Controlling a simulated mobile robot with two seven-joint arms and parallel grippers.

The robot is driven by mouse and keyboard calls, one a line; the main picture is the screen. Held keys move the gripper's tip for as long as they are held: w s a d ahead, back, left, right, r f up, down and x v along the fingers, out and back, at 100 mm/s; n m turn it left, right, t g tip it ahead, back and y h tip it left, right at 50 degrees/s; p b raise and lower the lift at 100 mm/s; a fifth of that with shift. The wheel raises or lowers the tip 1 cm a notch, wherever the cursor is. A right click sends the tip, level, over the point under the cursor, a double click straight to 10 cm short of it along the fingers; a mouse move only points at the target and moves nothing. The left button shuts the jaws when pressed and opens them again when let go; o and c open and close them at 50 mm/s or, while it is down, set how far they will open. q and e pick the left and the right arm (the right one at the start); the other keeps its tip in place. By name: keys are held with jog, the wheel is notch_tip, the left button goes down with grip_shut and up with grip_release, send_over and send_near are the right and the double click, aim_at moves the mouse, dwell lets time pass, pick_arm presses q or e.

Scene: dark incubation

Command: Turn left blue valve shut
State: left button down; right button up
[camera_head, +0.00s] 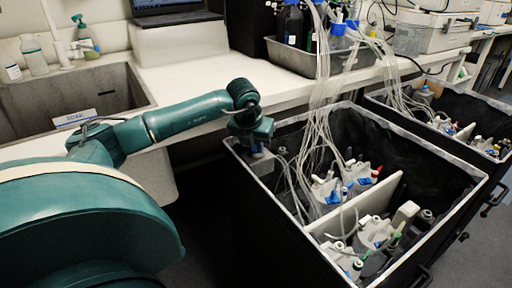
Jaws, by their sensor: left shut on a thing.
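My left arm reaches across from the left, and its gripper (258,154) points down at the back left corner of the near black-lined bin. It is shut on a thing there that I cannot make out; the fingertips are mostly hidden. A blue valve (333,198) sits low in the bin's back compartment among white fittings, to the right of my gripper and apart from it. Another blue part (364,181) is just right of it. A further blue part (376,244) is in the front compartment. My right gripper is not in view.
The near bin (437,164) has a white divider (382,194) and a bundle of clear tubes (318,95) hanging into it. A metal tray (298,58) with bottles stands on the white bench (190,82). A sink (52,105) is at left. Another bin (478,100) is at right.

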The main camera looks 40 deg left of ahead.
pick_arm(q)
jog(key=m+h, duration=0.1)
jog(key=m, duration=0.2)
jog(key=shift+a, duration=0.15)
jog(key=shift+m+h, duration=0.5)
jog(key=shift+m, duration=1)
jog(key=c, duration=1.4)
grip_release()
jog(key=shift+a+r, duration=0.1)
jog(key=shift+c, duration=0.2)
jog(key=shift+a, duration=0.1)
